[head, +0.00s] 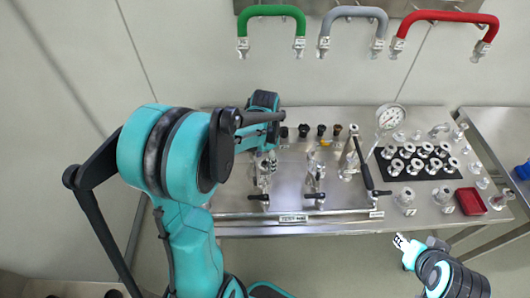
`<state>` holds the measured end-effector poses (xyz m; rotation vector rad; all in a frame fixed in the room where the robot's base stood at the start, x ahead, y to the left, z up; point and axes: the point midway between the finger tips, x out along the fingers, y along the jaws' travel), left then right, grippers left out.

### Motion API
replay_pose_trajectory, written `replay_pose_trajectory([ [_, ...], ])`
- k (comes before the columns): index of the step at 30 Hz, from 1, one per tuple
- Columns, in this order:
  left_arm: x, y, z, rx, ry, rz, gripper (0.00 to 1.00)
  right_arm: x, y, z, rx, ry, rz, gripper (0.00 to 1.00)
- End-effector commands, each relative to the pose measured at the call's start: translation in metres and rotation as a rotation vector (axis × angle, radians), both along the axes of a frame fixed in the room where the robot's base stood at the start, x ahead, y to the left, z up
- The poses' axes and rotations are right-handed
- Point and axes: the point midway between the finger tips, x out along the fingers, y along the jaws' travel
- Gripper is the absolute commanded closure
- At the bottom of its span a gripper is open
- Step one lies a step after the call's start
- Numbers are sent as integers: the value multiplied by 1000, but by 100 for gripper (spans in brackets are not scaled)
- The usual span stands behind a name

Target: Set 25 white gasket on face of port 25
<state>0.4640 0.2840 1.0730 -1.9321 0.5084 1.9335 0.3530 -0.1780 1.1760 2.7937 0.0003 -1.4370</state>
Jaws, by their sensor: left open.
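My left gripper (267,158) is open over the left part of the steel bench, above the left valve fitting (263,183). My arm hides much of the area around it, and I cannot make out a white gasket at its fingertips. Metal fittings with flanged ports, including the middle fitting (315,180), stand on the steel plate (290,206). Port 25 and its label are too small to tell apart. My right gripper (401,241) is at the lower right, in front of the bench edge and apart from it; its jaws are too small to read.
A black mat (447,173) holds several flanged fittings. A pressure gauge (390,116) stands left of it, a red tray (470,201) at its front right. Black caps (303,131) line the back. Green (271,11), grey (352,12) and red (445,17) hoses hang on the wall.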

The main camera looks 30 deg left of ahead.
Motion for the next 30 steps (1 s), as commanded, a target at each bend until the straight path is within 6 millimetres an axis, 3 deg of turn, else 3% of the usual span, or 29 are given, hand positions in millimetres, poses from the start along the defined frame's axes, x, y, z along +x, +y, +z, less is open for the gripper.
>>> replay_pose_trajectory([
  [15, 0, 0, 99, -1, 0, 0, 38, 0, 0, 0, 0, 0, 0, 60],
  [20, 0, 0, 112, 0, 1, 0, 38, 0, 0, 0, 0, 0, 0, 60],
  [26, -1, 0, 114, 0, -1, 1, 38, 0, 0, 0, 0, 0, 0, 60],
  [30, -9, -10, 118, 8, -40, 33, 38, 0, 0, 0, 0, 0, 0, 60],
])
